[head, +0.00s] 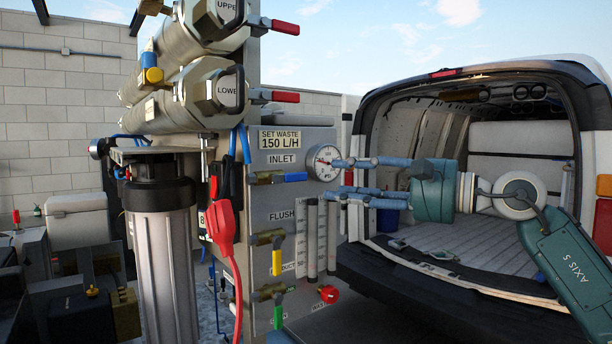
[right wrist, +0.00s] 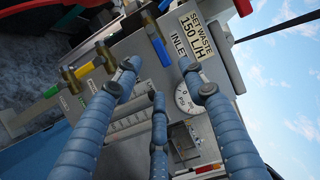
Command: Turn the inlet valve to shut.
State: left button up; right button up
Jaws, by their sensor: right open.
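The inlet valve (head: 264,179) is a brass valve with a blue lever (head: 292,177) on the grey panel, under the INLET label. In the head view the lever lies level and points right. In the right wrist view the blue lever (right wrist: 161,52) shows just beyond the fingertips. My right gripper (head: 340,180) has blue segmented fingers and is open and empty. In the head view it is right of the lever, its tips near the gauge. In the right wrist view its fingers (right wrist: 158,78) spread apart, with no contact on the lever visible. My left gripper is not in view.
A pressure gauge (head: 322,163) sits close to the fingertips. Below the inlet valve are a yellow lever (head: 277,262), a green lever (head: 278,315), flow tubes (head: 311,240) and a red knob (head: 329,294). A red plug (head: 221,222) hangs left. An open van (head: 440,265) stands behind.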

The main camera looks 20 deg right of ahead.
aim_at(300, 180)
jog(key=p+x, duration=0.1)
jog(key=x, duration=0.1)
jog(key=p+x, duration=0.1)
jog(key=x, duration=0.2)
jog(key=shift+w+a+r, duration=0.2)
jog(key=shift+a, duration=0.05)
jog(key=p+x, duration=0.1)
jog(key=x, duration=0.2)
jog(key=shift+f+p, duration=0.2)
jog(key=shift+p, duration=0.2)
jog(key=shift+w+a, duration=0.1)
jog(key=shift+w, duration=0.05)
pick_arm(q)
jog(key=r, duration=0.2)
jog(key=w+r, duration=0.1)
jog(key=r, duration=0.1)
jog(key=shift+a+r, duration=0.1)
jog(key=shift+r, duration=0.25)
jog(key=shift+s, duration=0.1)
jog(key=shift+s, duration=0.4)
pick_arm(e)
jog(key=shift+f, duration=0.1)
grip_shut()
